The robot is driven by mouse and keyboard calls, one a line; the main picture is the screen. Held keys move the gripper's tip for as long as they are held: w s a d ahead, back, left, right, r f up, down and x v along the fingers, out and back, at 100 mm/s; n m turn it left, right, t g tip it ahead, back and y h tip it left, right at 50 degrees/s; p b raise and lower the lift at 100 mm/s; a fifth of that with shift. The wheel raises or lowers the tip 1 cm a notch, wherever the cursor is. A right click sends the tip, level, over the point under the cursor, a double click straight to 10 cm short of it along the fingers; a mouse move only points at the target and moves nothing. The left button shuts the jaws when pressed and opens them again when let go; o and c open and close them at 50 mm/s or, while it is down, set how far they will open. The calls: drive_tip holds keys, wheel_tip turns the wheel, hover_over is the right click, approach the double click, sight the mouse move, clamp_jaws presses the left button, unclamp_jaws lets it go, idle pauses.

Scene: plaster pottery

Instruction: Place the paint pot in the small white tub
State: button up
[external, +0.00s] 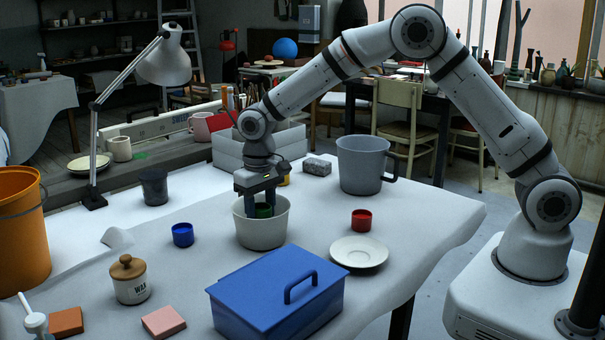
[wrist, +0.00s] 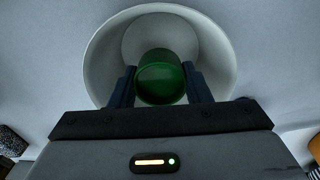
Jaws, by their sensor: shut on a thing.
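A small white tub (external: 262,236) stands on the white-covered table, left of the middle. A green paint pot (external: 264,211) is between the fingers of my gripper (external: 262,208), inside the tub's opening. My gripper points down and is shut on the green pot. In the wrist view the green pot (wrist: 160,78) sits between both fingers, with the tub's rim (wrist: 98,62) around it. I cannot tell whether the pot touches the tub's floor. A blue pot (external: 183,235) and a red pot (external: 361,220) stand on the table on either side of the tub.
A blue toolbox (external: 265,295) is in front of the tub. A white saucer (external: 359,251) lies to the right, and a grey mug (external: 362,165) is behind. A wax jar (external: 130,282) and a dark cup (external: 154,188) stand left. A white box (external: 235,150) is close behind.

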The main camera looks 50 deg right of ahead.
drive_tip(key=shift+f, duration=1.85)
drive_tip(key=shift+f, duration=0.25)
drive_tip(key=o, duration=1)
drive_tip(key=shift+r, duration=0.1)
wheel_tip(320, 180, up, 12)
drive_tip(key=shift+r, duration=0.2)
